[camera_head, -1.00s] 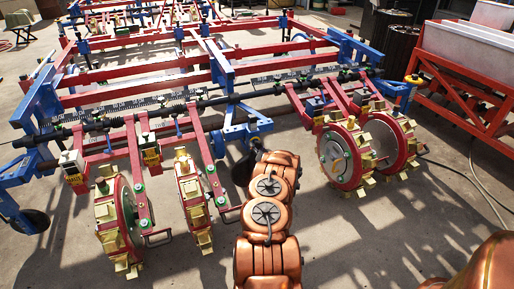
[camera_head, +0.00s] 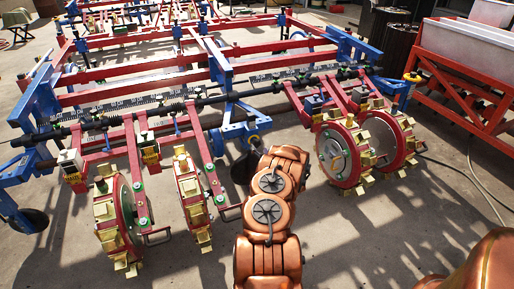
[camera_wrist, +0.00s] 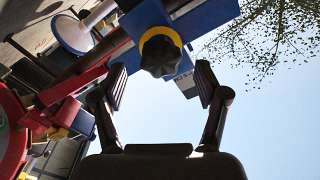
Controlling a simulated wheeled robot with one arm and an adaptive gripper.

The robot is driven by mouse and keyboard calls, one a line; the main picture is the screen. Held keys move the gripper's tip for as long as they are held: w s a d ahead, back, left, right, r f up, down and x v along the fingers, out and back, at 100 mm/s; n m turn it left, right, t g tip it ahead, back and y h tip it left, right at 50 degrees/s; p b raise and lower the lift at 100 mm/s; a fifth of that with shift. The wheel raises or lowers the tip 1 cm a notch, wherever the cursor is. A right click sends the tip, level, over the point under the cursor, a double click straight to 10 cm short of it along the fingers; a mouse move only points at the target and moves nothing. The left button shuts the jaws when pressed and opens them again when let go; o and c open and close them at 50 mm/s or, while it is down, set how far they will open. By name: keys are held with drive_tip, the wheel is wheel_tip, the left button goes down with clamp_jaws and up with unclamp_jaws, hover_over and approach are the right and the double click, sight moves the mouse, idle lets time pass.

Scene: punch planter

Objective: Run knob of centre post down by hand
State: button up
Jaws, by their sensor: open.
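In the wrist view, a black lobed knob (camera_wrist: 160,56) with a yellow ring (camera_wrist: 154,36) behind it sits against a blue post (camera_wrist: 207,18). My gripper (camera_wrist: 160,70) is open, one finger to each side below the knob, with clear gaps between them. The fingers do not touch the knob. In the head view, a small yellow ring shows at the blue centre post (camera_head: 238,132), just beyond the end of my arm. My gripper is mostly hidden there behind my copper-coloured arm.
Red planter wheels with yellow punches stand left (camera_head: 118,225) and right (camera_head: 345,155) of my arm. Red and blue frame bars (camera_head: 150,95) lie behind. In the wrist view, a red wheel (camera_wrist: 12,130) is at the left; open sky is at the right.

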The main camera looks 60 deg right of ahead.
drive_tip(key=v, duration=0.7)
drive_tip(key=shift+a, duration=0.15)
drive_tip(key=shift+s, duration=0.25)
